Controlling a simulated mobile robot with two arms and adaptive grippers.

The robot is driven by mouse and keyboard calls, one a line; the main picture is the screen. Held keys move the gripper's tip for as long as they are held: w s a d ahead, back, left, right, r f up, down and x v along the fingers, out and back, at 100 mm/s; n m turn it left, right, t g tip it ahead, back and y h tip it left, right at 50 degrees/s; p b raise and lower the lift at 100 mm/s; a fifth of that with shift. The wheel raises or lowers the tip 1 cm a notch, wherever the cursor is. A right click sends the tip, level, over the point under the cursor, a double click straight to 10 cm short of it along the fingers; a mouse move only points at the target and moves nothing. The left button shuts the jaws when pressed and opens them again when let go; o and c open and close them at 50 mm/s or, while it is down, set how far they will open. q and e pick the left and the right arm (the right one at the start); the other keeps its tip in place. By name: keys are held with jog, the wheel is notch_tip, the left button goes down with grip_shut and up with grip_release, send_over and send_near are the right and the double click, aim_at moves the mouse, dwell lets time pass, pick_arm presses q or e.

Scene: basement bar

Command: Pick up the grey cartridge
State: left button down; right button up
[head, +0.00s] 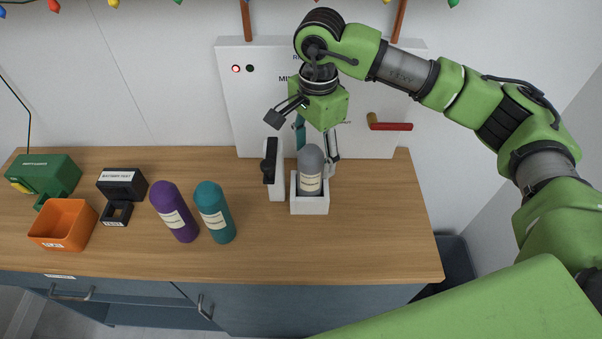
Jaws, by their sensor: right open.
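The grey cartridge (311,172) has a rounded top and a pale label. It stands upright in a small open-topped white holder (310,205) in front of the white panel. My right gripper (304,138) is above and just behind the cartridge, fingers spread wide. One finger reaches out to the left and the other hangs down by the cartridge's right side. I cannot tell whether that finger touches it. The gripper holds nothing. The holder hides the cartridge's lower end. My left gripper is out of view.
Purple (174,212) and teal (214,212) cartridges, an orange bin (64,224), a black device (122,188) and a green device (45,175) stand further left. The counter's right front is clear.

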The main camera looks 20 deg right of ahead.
aim_at(310, 174)
notch_tip(310, 174, down, 2)
jog(key=shift+d+f+p, duration=0.15)
jog(key=shift+f+p, duration=0.05)
jog(key=shift+p, duration=0.4)
jog(key=f+p, duration=0.2)
jog(key=f, duration=0.2)
jog(key=shift+w+a+p, duration=0.25)
jog(key=shift+a+p, duration=0.15)
jog(key=shift+f, duration=0.6)
jog(key=shift+w+d, duration=0.1)
jog(key=c, duration=1.2)
jog(key=shift+c, duration=1.2)
